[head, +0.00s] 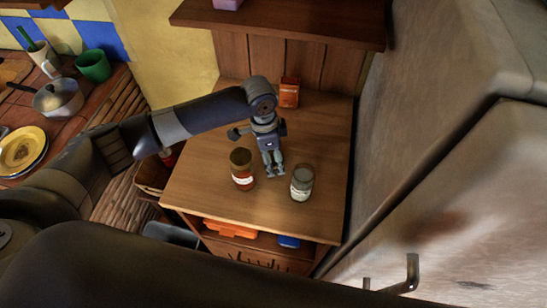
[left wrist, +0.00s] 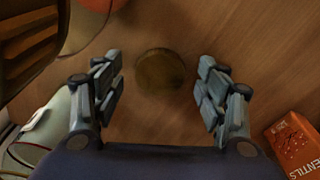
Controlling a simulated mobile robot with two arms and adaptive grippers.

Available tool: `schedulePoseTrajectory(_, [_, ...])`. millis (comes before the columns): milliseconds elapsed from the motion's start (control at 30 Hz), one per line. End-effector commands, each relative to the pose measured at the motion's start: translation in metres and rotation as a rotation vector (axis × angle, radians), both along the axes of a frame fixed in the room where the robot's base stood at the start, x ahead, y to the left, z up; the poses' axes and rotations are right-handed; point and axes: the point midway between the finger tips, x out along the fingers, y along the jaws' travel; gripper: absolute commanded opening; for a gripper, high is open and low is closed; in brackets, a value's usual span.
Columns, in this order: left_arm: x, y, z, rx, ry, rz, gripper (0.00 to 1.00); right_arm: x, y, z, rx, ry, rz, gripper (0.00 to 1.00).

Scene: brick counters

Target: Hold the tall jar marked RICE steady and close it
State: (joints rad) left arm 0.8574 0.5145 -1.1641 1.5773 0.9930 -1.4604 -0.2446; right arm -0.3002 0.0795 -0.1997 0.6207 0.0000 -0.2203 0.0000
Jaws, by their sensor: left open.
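Two jars stand upright on the wooden counter top (head: 210,190) in the head view: a pale glass jar (head: 301,183) with a white label, and a reddish-brown jar (head: 242,169) with a brown top. Their labels are too small to read, so I cannot tell which is marked RICE. My left gripper (head: 274,170) points down between the jars, apart from the pale one. In the left wrist view its fingers (left wrist: 163,95) are spread and empty. A round, flat brown disc, like a lid (left wrist: 160,69), shows between and beyond them. My right gripper is not in view.
An orange box (head: 289,92) stands at the back; its lettering ends in "NTILS" in the left wrist view (left wrist: 296,145). A grey fridge (head: 430,130) bounds the right. A shelf (head: 280,22) overhangs the back. A pot (head: 58,98) and green cup (head: 93,66) stand on the left counter.

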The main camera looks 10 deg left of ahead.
Motion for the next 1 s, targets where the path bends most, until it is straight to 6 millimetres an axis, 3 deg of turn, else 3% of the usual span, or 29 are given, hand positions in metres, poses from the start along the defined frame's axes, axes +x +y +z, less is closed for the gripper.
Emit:
schedulePoseTrajectory(67, [0.0,0.0,0.0,0.0,0.0,0.0,0.67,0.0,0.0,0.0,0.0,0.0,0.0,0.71])
schedulePoseTrajectory(267, [0.0,0.0,0.0,0.0,0.0,0.0,0.3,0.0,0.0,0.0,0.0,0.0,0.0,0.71])
schedulePoseTrajectory(667, [0.0,0.0,0.004,-0.001,-0.001,0.0,0.3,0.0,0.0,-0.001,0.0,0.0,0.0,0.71])
schedulePoseTrajectory(767, [0.001,0.0,0.016,-0.001,-0.003,-0.002,0.3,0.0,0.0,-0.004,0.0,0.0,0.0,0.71])
schedulePoseTrajectory(1000, [0.001,0.0,0.065,-0.002,-0.004,-0.002,0.3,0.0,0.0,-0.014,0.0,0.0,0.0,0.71])
